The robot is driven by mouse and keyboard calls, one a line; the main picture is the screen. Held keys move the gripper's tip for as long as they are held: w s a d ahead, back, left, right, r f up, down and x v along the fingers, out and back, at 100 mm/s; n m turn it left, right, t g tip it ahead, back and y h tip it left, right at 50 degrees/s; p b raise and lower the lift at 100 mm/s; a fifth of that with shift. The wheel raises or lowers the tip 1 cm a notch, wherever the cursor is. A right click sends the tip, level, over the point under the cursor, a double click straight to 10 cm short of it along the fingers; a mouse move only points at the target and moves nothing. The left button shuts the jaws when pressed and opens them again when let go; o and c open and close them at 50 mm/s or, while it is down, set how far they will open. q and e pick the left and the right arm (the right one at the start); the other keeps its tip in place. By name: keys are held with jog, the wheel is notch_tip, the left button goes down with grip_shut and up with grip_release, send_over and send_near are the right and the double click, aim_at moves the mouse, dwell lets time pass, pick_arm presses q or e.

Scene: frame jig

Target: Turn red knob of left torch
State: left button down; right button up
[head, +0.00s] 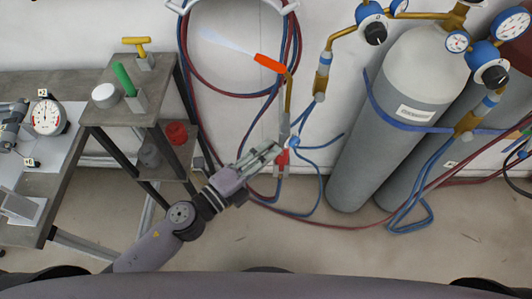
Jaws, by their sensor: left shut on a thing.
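The torch (288,97) hangs upright by the wall, left of the gas cylinders. Its bent upper end has an orange-red tip (270,63), and a pale bluish flame-like streak (226,41) extends from it to the upper left. Near its lower end are a red knob (283,158) and a blue knob (294,142). My left gripper (276,152) reaches in from the lower left, its fingertips at the red knob. It is shut on the red knob, which the fingers partly hide. My right gripper is out of view.
Two grey cylinders (405,95) with blue gauges stand on the right. Red and blue hoses (313,205) loop around the torch and along the floor. A small metal stand (130,108) and a workbench (62,165) with a dial gauge (47,117) are on the left.

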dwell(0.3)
pick_arm(q)
jog(key=c, duration=1.4)
grip_release()
jog(key=v, duration=1.2)
